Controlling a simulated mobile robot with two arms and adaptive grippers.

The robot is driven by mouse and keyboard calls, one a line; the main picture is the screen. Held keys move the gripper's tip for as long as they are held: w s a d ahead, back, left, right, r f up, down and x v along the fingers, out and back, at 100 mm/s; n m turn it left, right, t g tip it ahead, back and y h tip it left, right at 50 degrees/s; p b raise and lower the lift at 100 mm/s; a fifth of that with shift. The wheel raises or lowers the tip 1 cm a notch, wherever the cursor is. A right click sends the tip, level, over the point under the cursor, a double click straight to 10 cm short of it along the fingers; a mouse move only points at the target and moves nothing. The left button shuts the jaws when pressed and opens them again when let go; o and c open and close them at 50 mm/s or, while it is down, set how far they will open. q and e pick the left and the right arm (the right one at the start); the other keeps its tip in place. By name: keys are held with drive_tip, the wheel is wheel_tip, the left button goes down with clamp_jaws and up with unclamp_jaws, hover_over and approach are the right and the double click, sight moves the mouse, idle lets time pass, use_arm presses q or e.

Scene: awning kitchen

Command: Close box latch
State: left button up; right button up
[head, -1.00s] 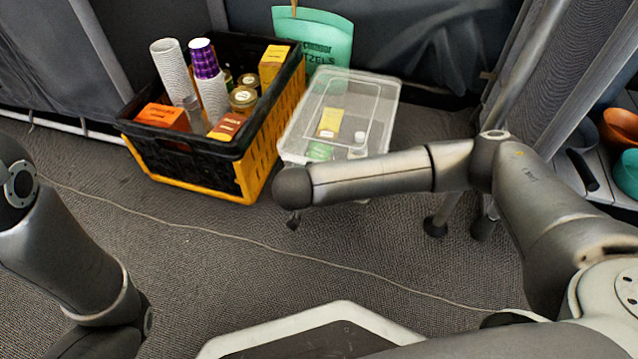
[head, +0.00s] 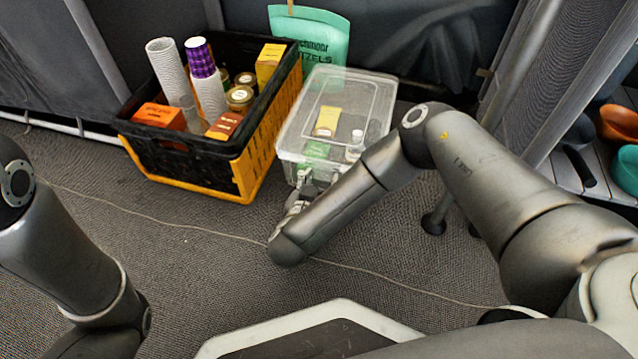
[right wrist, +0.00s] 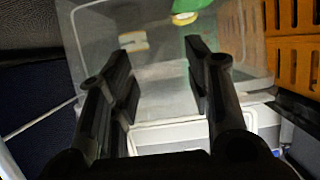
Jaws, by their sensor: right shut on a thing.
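A clear plastic box (head: 375,100) with a lid stands on the floor beside the crate. A yellow packet (head: 327,122) and a small white-capped bottle (head: 355,145) show through it. My right gripper (head: 305,180) is at the box's near front side, partly hidden by my wrist. In the right wrist view the two dark fingers of the gripper (right wrist: 163,45) are spaced apart over the clear box (right wrist: 90,50), shut on part of it. The latch itself cannot be made out. My left arm shows at the left, but its gripper is out of view.
A black and yellow crate (head: 200,180) with cups, jars and cartons stands close to the box's left. A green pretzel bag (head: 325,40) is behind the box. A thin cable (head: 140,213) crosses the carpet. A shelf with bowls (head: 615,122) is at right.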

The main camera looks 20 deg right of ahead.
idle(0.4)
drive_tip(key=o, duration=0.9)
drive_tip(key=shift+c, duration=0.2)
drive_tip(key=shift+s+a, duration=0.1)
drive_tip(key=v, duration=0.7)
drive_tip(key=shift+s, duration=0.15)
